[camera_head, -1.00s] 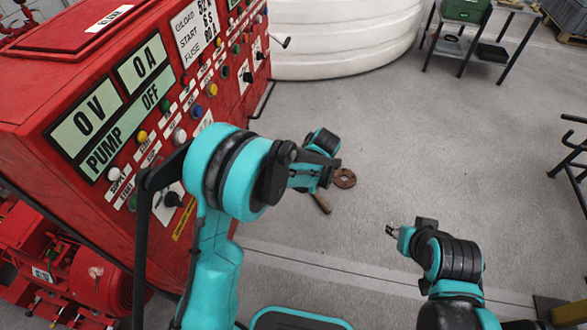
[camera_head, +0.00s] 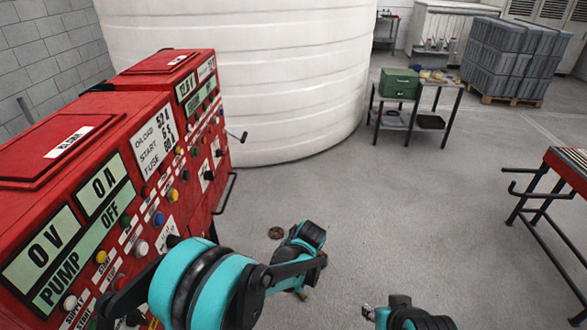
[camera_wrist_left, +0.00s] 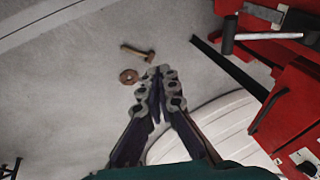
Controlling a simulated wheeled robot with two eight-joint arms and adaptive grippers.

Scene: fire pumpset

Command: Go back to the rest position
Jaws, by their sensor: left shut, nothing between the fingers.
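My left arm comes in over the red control panel (camera_head: 75,215), its elbow and wrist large at the bottom of the head view. The wrist hides its fingers there. In the left wrist view my left gripper (camera_wrist_left: 158,82) is shut and empty, its fingertips together above the floor.
A white tank (camera_head: 250,80) stands behind the panel. A small table (camera_head: 410,118) with a green box stands beyond; a red-topped bench (camera_head: 560,175) is at right.

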